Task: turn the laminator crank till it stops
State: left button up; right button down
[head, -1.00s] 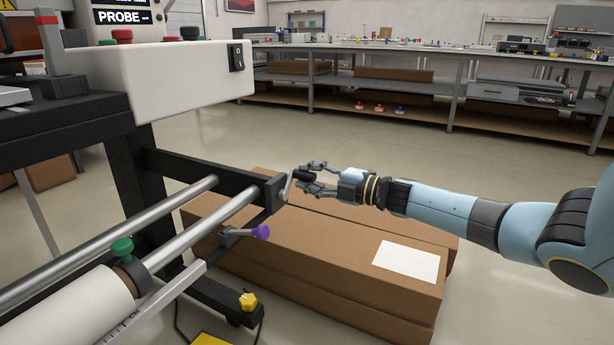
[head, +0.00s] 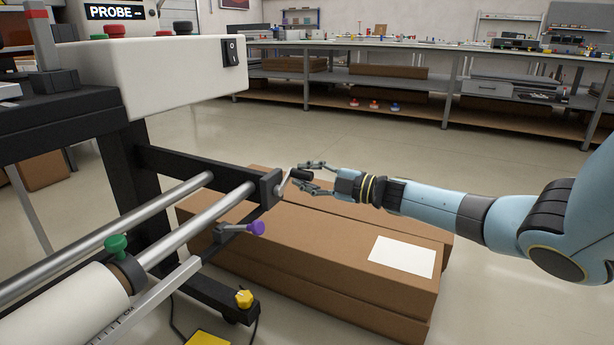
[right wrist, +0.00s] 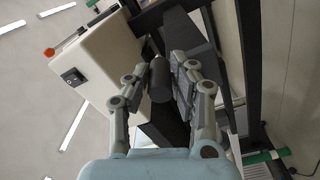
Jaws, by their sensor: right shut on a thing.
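The laminator (head: 150,80) stands at the left, with a white housing over a black frame and steel rollers below. Its crank has a short metal arm (head: 285,182) at the end plate of the roller frame and a dark cylindrical handle (head: 301,175). The arm points up and slightly right in the head view. My right gripper (head: 307,177) comes in from the right and is shut on the handle. In the right wrist view the handle (right wrist: 159,80) lies between the two fingers (right wrist: 160,86). My left gripper is not in view.
Long cardboard boxes (head: 330,250) lie on the floor below the crank. A purple knob (head: 256,228) and a yellow knob (head: 244,299) stick out of the laminator frame nearby. A long workbench (head: 420,52) stands at the back, with open floor before it.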

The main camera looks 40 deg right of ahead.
jog(key=shift+f, duration=0.1)
jog(key=c, duration=1.1)
grip_release()
jog(key=shift+c, duration=0.2)
jog(key=v, duration=1.2)
